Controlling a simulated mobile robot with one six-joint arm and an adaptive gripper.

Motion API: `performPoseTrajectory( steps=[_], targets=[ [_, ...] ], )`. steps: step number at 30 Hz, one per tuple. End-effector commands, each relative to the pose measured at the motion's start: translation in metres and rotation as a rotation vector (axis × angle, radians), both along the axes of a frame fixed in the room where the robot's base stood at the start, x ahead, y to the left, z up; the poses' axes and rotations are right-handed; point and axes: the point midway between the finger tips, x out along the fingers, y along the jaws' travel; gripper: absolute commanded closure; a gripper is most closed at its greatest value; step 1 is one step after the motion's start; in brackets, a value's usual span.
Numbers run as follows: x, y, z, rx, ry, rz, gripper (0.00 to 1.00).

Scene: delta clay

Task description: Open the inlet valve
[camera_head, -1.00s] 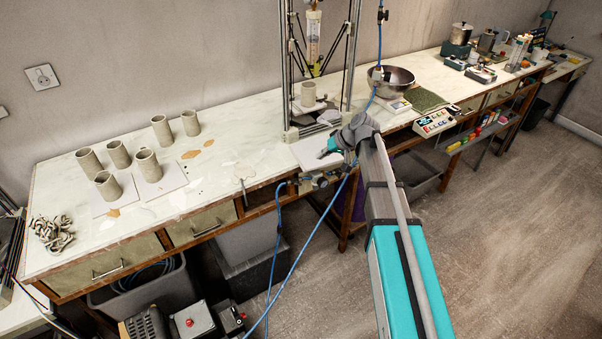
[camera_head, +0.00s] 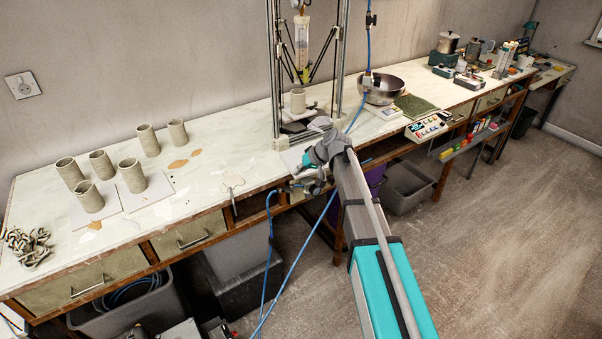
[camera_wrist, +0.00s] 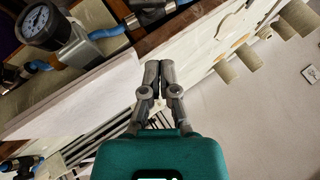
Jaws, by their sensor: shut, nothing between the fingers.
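A pressure gauge (camera_wrist: 42,25) with a white dial and blue hose shows at the upper left of the wrist view, by the bench's wooden edge. In the head view, metal fittings (camera_head: 298,187) with blue hoses sit at the bench front below the printer, partly hidden by my arm. I cannot make out a valve handle or its position. My gripper (camera_wrist: 159,68) is shut and empty, its fingertips together near the bench edge, apart from the gauge. In the head view its teal body shows beside the fittings; its fingertips are hard to make out.
The clay printer's frame (camera_head: 276,100) stands on the bench behind my gripper. Several clay cups (camera_head: 132,175) stand on the left. A blue hose (camera_head: 303,262) hangs below the bench. The right floor is clear.

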Motion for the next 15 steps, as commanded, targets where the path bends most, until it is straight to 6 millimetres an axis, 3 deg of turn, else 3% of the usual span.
performPoseTrajectory(
  steps=[6,15],
  targets=[
    [0.005,0.015,-0.022,0.000,0.000,0.002,1.00],
    [-0.011,0.022,-0.041,-0.001,0.000,0.001,1.00]
  ],
)
